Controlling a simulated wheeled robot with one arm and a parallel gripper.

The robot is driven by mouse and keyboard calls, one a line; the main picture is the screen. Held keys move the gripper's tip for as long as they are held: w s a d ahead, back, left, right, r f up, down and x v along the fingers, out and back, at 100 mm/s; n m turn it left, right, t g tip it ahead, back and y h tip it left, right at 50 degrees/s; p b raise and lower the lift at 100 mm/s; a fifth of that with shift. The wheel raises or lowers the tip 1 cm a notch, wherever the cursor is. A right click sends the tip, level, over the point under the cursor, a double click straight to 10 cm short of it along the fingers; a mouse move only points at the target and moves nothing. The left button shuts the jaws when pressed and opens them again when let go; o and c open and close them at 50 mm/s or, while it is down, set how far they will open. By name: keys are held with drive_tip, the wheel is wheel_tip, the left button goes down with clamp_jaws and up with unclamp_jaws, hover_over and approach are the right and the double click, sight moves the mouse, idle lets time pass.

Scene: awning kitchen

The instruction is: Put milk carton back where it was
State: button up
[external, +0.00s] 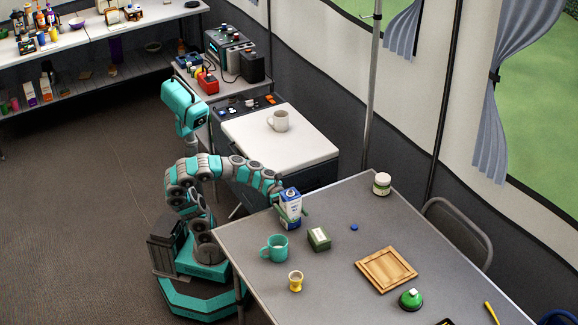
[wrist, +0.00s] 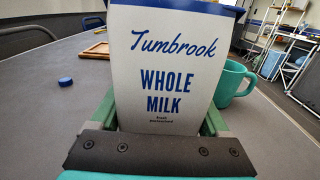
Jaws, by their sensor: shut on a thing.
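A white cooler-like unit (external: 280,145) bears a mug.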

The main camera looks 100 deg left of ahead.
drive_tip(key=shift+f, duration=0.25)
drive_tip(key=o, duration=1.3)
drive_tip(key=shift+o, duration=0.2)
drive_tip(key=shift+r, duration=0.25)
drive_tip(key=v, duration=0.4)
drive_tip(key=shift+s+a+p, duration=0.25)
drive_tip(key=shift+a+p, duration=0.1)
drive_tip(key=shift+p+v, duration=0.55)
drive_tip(key=shift+v, duration=3.05)
